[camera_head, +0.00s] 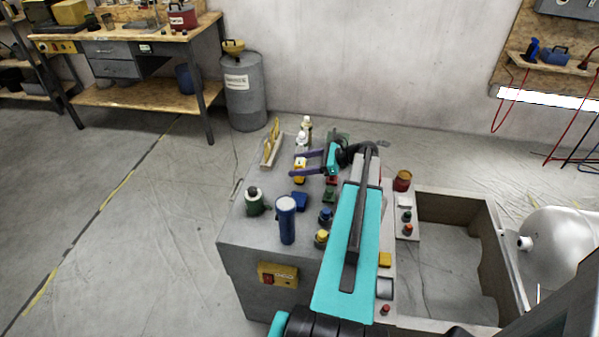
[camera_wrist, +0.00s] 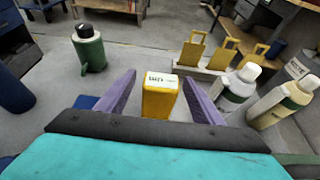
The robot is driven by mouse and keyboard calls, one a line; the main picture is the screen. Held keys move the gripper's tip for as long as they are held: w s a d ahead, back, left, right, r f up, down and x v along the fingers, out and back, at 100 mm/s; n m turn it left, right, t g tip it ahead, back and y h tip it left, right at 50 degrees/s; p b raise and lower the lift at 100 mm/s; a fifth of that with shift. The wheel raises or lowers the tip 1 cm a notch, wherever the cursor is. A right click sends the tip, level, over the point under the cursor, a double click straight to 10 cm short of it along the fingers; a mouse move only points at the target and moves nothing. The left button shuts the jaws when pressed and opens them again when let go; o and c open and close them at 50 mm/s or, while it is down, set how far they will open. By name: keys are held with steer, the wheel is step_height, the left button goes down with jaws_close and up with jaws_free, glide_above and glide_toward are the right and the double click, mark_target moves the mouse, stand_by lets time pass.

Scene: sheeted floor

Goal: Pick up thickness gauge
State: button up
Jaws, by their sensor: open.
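The thickness gauge looks to be the small yellow device with a pale display on its top end. It stands upright between my fingers in the wrist view (camera_wrist: 159,103), and shows on the grey work surface in the head view (camera_head: 299,177). My gripper (camera_wrist: 158,77) is open, with one purple finger on each side of the gauge and a gap on both sides. In the head view my gripper (camera_head: 293,164) reaches left over the surface at the gauge. The gauge's lower part is hidden behind the gripper body in the wrist view.
White bottles (camera_wrist: 238,85) stand close right of my fingers. A rack of yellow tools (camera_wrist: 210,57) stands behind. A green container (camera_wrist: 88,50) stands left. A blue cylinder (camera_head: 286,219) and a blue block (camera_head: 299,201) stand nearer on the grey top (camera_head: 240,225).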

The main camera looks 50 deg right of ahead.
stand_by(0.3)
steer(key=c, duration=1.2)
steer(key=shift+r, duration=0.15)
steer(key=shift+r+b, duration=0.85)
steer(key=shift+r, duration=4.05)
steer(key=shift+s, duration=0.1)
